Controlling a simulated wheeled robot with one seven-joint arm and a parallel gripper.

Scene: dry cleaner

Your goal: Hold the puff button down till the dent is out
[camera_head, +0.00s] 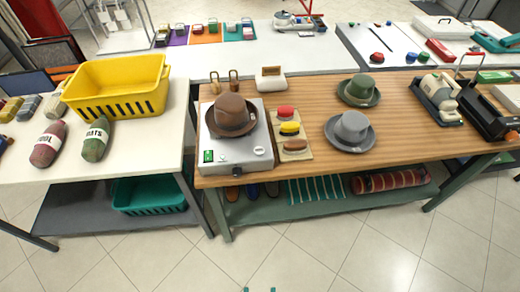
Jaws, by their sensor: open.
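A brown hat (231,113) sits on a white box-shaped machine (247,158) at the left end of the wooden table. The machine has a small green panel (208,156) at its front left and a dark round part (237,171) low on its front. I cannot tell which small part is the puff button. The hat's crown looks uneven on top, but a dent is too small to make out. Two teal tips at the bottom edge appear to be my gripper (260,290). They are apart with nothing between them, well short of the table.
A grey hat (350,130) and a green hat (359,90) are farther right. A yellow basket (118,88) sits on the left white table. The tiled floor (300,245) in front is clear.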

